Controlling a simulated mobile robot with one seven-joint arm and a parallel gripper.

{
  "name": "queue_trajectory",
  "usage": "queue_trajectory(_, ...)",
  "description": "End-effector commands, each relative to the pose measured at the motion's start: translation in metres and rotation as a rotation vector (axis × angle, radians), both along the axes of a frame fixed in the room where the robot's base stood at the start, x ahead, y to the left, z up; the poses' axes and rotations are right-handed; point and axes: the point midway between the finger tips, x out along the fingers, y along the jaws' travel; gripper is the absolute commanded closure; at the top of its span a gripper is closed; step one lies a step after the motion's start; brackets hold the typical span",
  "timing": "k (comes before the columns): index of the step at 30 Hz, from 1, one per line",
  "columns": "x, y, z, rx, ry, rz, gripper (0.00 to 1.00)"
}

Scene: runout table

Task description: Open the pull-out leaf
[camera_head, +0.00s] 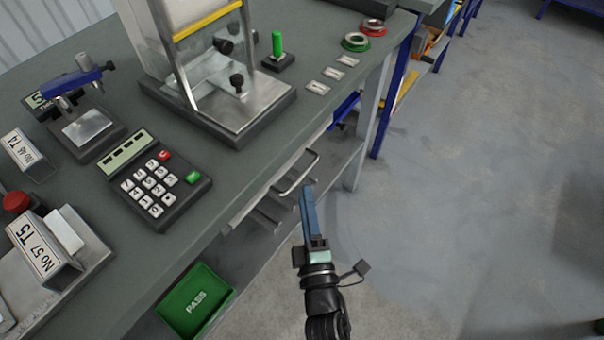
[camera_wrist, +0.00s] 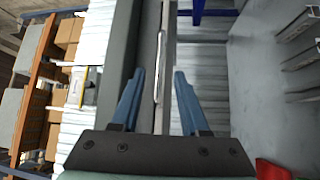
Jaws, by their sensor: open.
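The pull-out leaf (camera_head: 249,207) shows as a thin pale front edge under the grey bench top, and it looks pushed in. Its wire bar handle (camera_head: 315,161) sticks out from that edge. My gripper (camera_head: 307,190), with blue fingers, is just outside the handle, towards its near end. In the wrist view the handle (camera_wrist: 158,75) runs lengthwise between the two open fingers of my gripper (camera_wrist: 159,74), with a gap visible on each side. I cannot tell whether either finger touches it. The leaf's surface is hidden under the bench top.
The bench top (camera_head: 240,165) carries a keypad (camera_head: 154,185), a clear-walled instrument (camera_head: 215,90) and a green-handled gauge (camera_head: 278,55). A green PASS bin (camera_head: 195,300) sits below the bench. A bench leg (camera_head: 372,120) stands beyond the handle.

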Motion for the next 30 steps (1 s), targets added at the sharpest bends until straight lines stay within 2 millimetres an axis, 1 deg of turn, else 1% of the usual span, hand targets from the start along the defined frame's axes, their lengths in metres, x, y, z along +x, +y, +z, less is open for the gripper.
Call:
queue_trajectory(1,0.011,0.002,0.003,0.001,-0.002,0.001,0.55)
queue_trajectory(3,0.024,0.003,0.004,0.001,-0.003,0.0,0.55)
queue_trajectory(6,0.039,0.006,0.007,0.0,-0.002,0.0,0.55)
queue_trajectory(10,0.053,0.008,0.008,0.002,-0.001,-0.001,0.55)
queue_trajectory(15,0.061,0.009,0.008,0.001,0.0,-0.001,0.55)
queue_trajectory(23,0.061,0.009,0.008,0.002,0.0,-0.001,0.55)
queue_trajectory(24,0.061,0.009,0.008,0.001,0.0,-0.001,0.59)
queue_trajectory(26,0.061,0.009,0.008,0.001,0.0,-0.001,0.7)
queue_trajectory(30,0.061,0.009,0.008,0.001,0.0,-0.001,0.95)
